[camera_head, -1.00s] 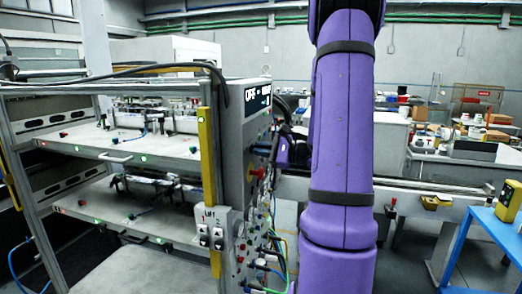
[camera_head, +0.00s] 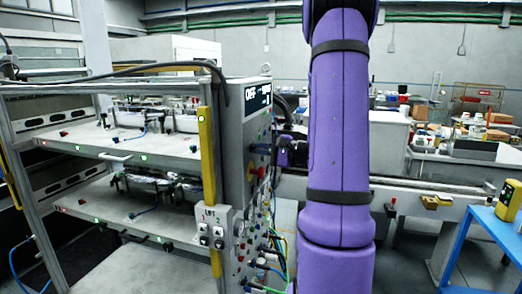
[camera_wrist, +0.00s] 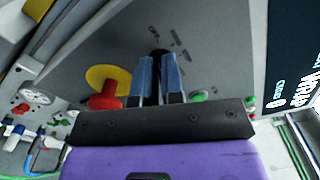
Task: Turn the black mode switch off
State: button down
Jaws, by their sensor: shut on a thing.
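The black mode switch (camera_wrist: 157,54) is on the grey panel in the wrist view, with small printed markings around it. My gripper (camera_wrist: 158,72) has its two blue fingers on either side of the switch and is shut on it. The fingers hide most of the knob, so its exact turn angle cannot be read. In the head view my gripper (camera_head: 276,150) is at the panel's right-hand face, small and partly hidden, and the switch cannot be made out clearly.
A red knob on a yellow disc (camera_wrist: 106,92) is just left of my fingers. A green button (camera_wrist: 198,97) is close on the right. A gauge (camera_wrist: 36,97) and hoses are at lower left. The rack with shelves (camera_head: 120,147) stands left of the panel.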

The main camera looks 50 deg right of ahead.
jog(key=c, duration=1.2)
grip_release()
jog(key=shift+c, duration=0.2)
jog(key=v, duration=1)
jog(key=shift+s+d, duration=0.15)
jog(key=shift+s, duration=0.2)
jog(key=shift+f, duration=0.1)
